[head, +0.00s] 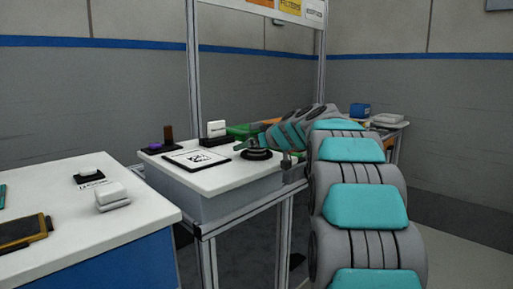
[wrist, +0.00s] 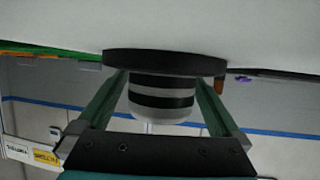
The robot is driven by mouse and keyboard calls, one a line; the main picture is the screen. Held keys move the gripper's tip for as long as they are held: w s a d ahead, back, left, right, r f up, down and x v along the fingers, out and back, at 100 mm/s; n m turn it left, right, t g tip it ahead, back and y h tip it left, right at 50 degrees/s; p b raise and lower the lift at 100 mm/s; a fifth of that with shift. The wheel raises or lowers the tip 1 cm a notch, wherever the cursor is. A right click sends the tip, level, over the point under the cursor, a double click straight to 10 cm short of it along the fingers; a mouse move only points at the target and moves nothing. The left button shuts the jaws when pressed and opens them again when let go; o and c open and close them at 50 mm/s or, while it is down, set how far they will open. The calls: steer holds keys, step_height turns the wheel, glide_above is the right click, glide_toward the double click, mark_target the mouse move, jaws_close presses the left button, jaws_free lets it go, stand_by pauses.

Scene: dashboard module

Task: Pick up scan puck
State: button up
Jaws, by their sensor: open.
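The scan puck is most likely the round piece with a wide black disc and a white and black banded knob (wrist: 160,98) in the wrist view. Its disc meets the white surface, which shows at the top of that view. In the head view a dark round disc (head: 257,155) lies on the white workbench, under the end of my arm. My gripper (wrist: 160,80) is open, with one green finger on each side of the knob. The fingertips are close to the disc; whether they touch the knob I cannot tell. My arm partly hides this spot in the head view.
On the same bench (head: 225,176) are a white sheet with a black pattern (head: 183,158), a black stand with a white block (head: 216,130) and a dark tray with a brown block (head: 168,132). A nearer table at left holds a white block (head: 113,196) and a yellow-black device (head: 22,232).

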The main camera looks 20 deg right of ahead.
steer(key=shift+c, duration=0.4)
steer(key=c, duration=1.4)
steer(key=shift+r, duration=0.1)
